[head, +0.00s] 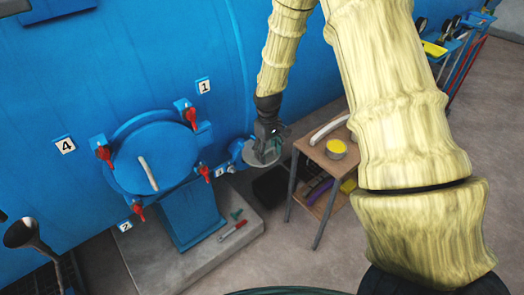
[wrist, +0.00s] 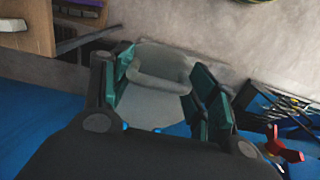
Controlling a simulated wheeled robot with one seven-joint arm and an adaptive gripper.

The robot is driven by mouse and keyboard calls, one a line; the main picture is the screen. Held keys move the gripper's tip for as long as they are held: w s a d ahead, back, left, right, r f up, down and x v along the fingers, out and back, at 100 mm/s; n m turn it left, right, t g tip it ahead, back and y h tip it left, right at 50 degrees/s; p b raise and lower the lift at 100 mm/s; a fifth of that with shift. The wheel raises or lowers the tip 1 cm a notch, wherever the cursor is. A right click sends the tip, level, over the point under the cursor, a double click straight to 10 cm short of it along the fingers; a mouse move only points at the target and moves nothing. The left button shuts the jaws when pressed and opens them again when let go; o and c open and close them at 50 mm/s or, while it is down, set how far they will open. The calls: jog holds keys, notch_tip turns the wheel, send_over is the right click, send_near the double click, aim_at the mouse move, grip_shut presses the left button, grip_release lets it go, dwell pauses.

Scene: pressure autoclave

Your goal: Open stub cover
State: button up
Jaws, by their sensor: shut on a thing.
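The stub cover (head: 257,158) is a small grey disc at the side of the blue vessel, right of the large round hatch. My gripper (head: 268,141) is at this cover, reaching down from above. In the wrist view, my gripper's teal fingers (wrist: 164,72) stand on both sides of the cover's raised grey loop handle (wrist: 160,70) and are shut on it. The pale grey cover (wrist: 150,106) shows between the fingers. The cover's edge and the stub behind it are partly hidden by my gripper.
The large blue hatch (head: 150,165) has several red clamps and a white handle. A small wooden table (head: 322,158) with a yellow-filled tin (head: 336,148) stands close right of my gripper. A red tool (head: 233,231) lies on the concrete plinth (head: 225,250). Floor is open at lower right.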

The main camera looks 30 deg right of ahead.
jog(key=shift+w+r, duration=0.65)
jog(key=shift+r, duration=0.05)
jog(key=o, duration=1.2)
jog(key=shift+o, duration=1.2)
jog(key=shift+r, duration=0.1)
jog(key=shift+s, duration=0.2)
jog(key=shift+f, duration=0.25)
jog(key=shift+r, duration=0.2)
notch_tip(320, 180, up, 12)
jog(key=shift+w+f, duration=0.15)
jog(key=shift+a, duration=0.1)
